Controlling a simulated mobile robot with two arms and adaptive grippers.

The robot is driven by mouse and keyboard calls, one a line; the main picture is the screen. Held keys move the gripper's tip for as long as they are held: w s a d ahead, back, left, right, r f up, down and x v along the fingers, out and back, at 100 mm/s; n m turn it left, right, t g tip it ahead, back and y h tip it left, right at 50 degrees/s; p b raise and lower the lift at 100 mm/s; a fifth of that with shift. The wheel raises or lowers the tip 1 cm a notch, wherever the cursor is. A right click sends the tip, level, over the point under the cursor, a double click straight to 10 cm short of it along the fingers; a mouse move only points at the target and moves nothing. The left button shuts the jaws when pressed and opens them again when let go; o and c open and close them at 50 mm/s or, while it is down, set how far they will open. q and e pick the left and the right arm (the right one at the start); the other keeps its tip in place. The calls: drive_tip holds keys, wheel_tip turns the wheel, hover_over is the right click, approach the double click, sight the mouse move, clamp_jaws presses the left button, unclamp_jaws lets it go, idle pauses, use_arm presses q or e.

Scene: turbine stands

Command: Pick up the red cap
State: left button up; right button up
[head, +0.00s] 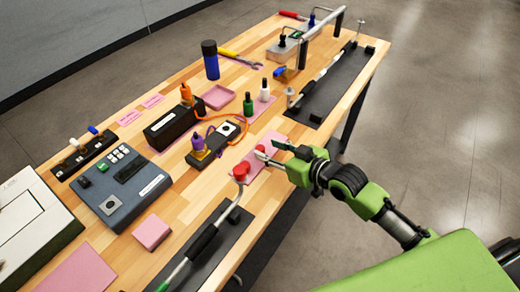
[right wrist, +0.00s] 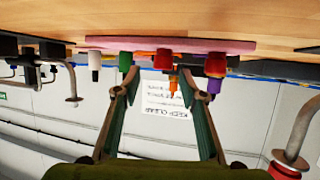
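Two red caps stand on a pink mat (head: 276,139) near the front edge of the wooden table. One red cap (head: 240,171) is nearer to me, and the other red cap (head: 260,149) is just beyond it. My right gripper (head: 268,150) is at table level beside the farther cap, its fingers apart. The right wrist view is upside down. There, one red cap (right wrist: 163,58) shows ahead between the open fingers of my right gripper (right wrist: 158,88), with nothing held. The other red cap (right wrist: 218,62) is beyond the right finger. My left gripper is not in view.
A green bottle (head: 248,102) and a white bottle (head: 265,89) stand behind. A black box with a purple plug (head: 198,142) and orange cable is left. Dark stands with metal rods (head: 205,240) lie at the front edge and far right (head: 340,85).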

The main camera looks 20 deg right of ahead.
sight(260, 147)
drive_tip(key=x, duration=0.2)
drive_tip(key=p+x, duration=0.1)
drive_tip(key=x, duration=0.2)
drive_tip(key=shift+s+a+f, duration=0.15)
drive_tip(key=shift+s+f, duration=0.1)
drive_tip(key=shift+f, duration=0.1)
drive_tip(key=c, duration=0.9)
wheel_tip(260, 147, up, 10)
drive_tip(key=shift+r+b, duration=0.1)
drive_tip(key=shift+b, duration=0.35)
drive_tip(key=shift+o, duration=1.2)
drive_tip(key=shift+s, duration=0.1)
clamp_jaws()
